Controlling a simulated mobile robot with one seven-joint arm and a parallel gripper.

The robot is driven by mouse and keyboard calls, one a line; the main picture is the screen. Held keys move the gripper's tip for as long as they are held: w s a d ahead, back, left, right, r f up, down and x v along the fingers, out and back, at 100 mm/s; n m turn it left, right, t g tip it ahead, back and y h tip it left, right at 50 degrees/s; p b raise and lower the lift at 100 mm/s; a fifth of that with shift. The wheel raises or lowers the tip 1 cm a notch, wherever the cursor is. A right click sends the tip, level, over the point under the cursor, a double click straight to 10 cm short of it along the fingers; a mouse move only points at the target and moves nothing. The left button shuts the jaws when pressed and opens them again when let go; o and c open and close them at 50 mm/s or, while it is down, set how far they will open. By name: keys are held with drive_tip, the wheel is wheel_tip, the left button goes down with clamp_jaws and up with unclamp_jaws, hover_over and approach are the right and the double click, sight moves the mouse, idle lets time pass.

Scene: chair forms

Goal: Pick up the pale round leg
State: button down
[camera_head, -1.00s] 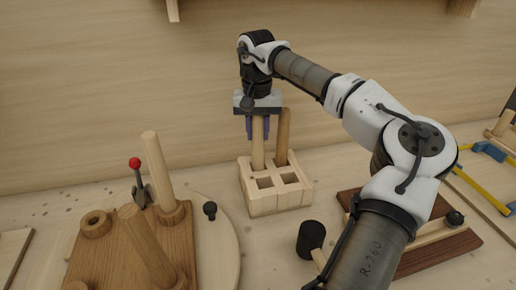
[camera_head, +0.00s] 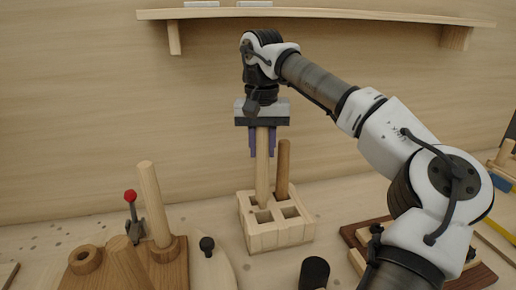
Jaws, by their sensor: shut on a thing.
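The pale round leg (camera_head: 262,165) is a light wooden rod, upright in the picture, with its lower end at a rear hole of the pale wooden block (camera_head: 277,234). Whether its lower end is clear of the hole cannot be told. My gripper (camera_head: 263,150) points down over the block and is shut on the upper part of the leg, with purple fingers on both sides. A browner round leg (camera_head: 283,168) stands in the hole to the right, close beside the held leg. The front holes of the block look empty.
At left, a brown board (camera_head: 88,274) carries pale legs (camera_head: 154,205) and a red-knobbed clamp (camera_head: 131,200). A black mallet head (camera_head: 314,272) lies in front. A dark board (camera_head: 465,275) is at right. A shelf (camera_head: 330,16) runs along the wall above.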

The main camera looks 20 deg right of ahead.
drive_tip(key=s+b, duration=0.3)
drive_tip(key=s, duration=1)
drive_tip(key=shift+s, duration=0.35)
drive_tip(key=shift+a, duration=0.1)
